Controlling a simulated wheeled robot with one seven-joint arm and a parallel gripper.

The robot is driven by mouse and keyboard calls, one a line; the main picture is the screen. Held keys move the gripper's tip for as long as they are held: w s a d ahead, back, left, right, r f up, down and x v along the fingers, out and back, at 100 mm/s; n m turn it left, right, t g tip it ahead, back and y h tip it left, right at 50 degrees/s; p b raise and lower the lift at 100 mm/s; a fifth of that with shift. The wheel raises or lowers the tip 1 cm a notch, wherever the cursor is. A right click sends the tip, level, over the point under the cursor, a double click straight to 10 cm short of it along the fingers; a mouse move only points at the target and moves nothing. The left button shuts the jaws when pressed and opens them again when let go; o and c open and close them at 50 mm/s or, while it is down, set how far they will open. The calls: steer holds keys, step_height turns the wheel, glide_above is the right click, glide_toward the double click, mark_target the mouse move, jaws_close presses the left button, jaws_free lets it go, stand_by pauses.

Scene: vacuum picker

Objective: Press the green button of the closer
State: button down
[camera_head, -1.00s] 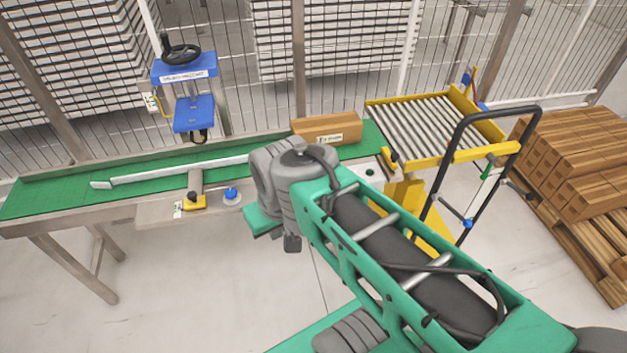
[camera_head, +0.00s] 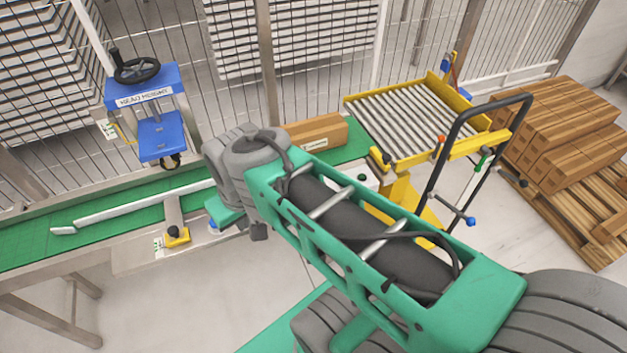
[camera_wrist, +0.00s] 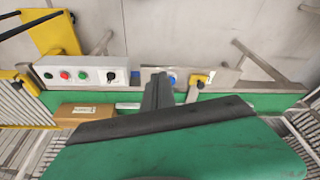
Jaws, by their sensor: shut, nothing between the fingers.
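The control panel (camera_wrist: 85,74) is a pale box on the conveyor's side, at upper left in the wrist view. It bears a green button (camera_wrist: 82,75), a red button (camera_wrist: 65,75), a dark button at its left end and a black knob (camera_wrist: 110,76). In the head view only part of the panel (camera_head: 364,180) shows behind my arm. My gripper (camera_wrist: 158,84) is shut and empty in the wrist view, to the right of the panel and apart from the green button.
A cardboard box (camera_head: 318,132) lies on the green conveyor (camera_head: 30,240). A yellow roller table (camera_head: 412,120) and stacked boxes (camera_head: 560,130) stand to the right.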

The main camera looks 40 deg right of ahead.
steer(key=w+d+f+m+t+p, duration=0.1)
steer(key=w+d+f+m+p, duration=0.15)
steer(key=w+d+m, duration=0.4)
steer(key=w+d+f+m+t+p, duration=0.1)
steer(key=w+d+f+m, duration=0.3)
steer(key=d+m, duration=0.55)
steer(key=d+f+m+t, duration=0.2)
steer(key=d+f+m, duration=0.1)
steer(key=d+m, duration=0.3)
steer(key=s+d+f+m+t+p, duration=0.1)
steer(key=d+f+m+t, duration=0.1)
steer(key=d+m, duration=0.4)
steer(key=d+f, duration=0.1)
steer(key=d, duration=0.2)
steer(key=shift+s+d+h, duration=0.15)
steer(key=shift+d+h, duration=0.1)
steer(key=shift+h, duration=0.15)
step_height(320, 180, down, 8)
steer(key=b, duration=0.7)
steer(key=shift+f, duration=0.35)
